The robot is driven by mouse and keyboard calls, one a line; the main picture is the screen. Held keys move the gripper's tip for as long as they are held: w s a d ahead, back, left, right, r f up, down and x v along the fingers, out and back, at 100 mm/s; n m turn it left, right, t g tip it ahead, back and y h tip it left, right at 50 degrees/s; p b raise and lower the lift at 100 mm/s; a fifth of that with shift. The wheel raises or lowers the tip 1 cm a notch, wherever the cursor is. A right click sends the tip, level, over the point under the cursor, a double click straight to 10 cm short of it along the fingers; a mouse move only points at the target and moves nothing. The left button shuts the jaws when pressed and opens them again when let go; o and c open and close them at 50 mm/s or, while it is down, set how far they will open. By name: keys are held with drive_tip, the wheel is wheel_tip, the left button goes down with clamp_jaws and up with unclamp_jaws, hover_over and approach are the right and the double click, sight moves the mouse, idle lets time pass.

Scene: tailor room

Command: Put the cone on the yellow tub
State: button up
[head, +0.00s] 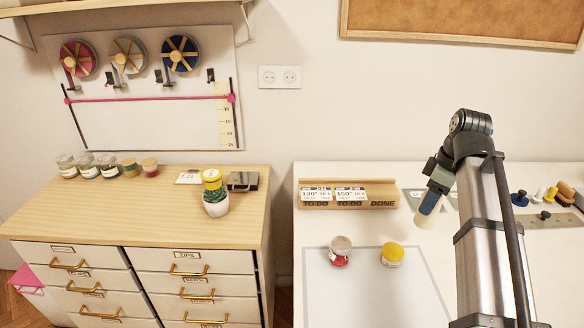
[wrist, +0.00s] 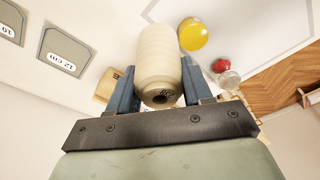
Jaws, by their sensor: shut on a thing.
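My gripper (head: 436,183) is shut on a cream cone (head: 428,207) and holds it above the white table, right of the card holder. In the wrist view, the cone (wrist: 158,62) sits between the two blue fingers (wrist: 157,92), its hollow end facing the camera. The yellow tub (head: 392,254), a small jar with a yellow top, stands on the pale mat, below and left of the cone in the head view. It also shows in the wrist view (wrist: 193,34), apart from the cone, up and to its right.
A clear-topped jar with red contents (head: 340,253) stands left of the yellow tub on the mat (head: 375,300). A wooden card holder (head: 347,201) stands behind them. Several small coloured items lie at the right. The mat's front is clear.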

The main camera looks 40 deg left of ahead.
drive_tip(key=s+a+r+n, duration=0.25)
drive_tip(key=s+a, duration=0.75)
drive_tip(key=a, duration=0.5)
drive_tip(key=s+a+r+n+g, duration=0.1)
drive_tip(key=s+a+r+n, duration=0.15)
drive_tip(key=s+a, duration=1)
drive_tip(key=s+a+r+n, duration=0.2)
drive_tip(key=s+a+r, duration=0.35)
drive_tip(key=a, duration=1.15)
drive_tip(key=a+r+m+t, duration=0.1)
drive_tip(key=a+r+m, duration=0.1)
drive_tip(key=a+m, duration=0.6)
drive_tip(key=shift+w+a+r+m, duration=0.15)
drive_tip(key=shift+a+m, duration=0.15)
drive_tip(key=shift+a, duration=0.85)
drive_tip(key=shift+f, duration=4.95)
drive_tip(key=shift+f, duration=0.1)
drive_tip(key=o, duration=1.1)
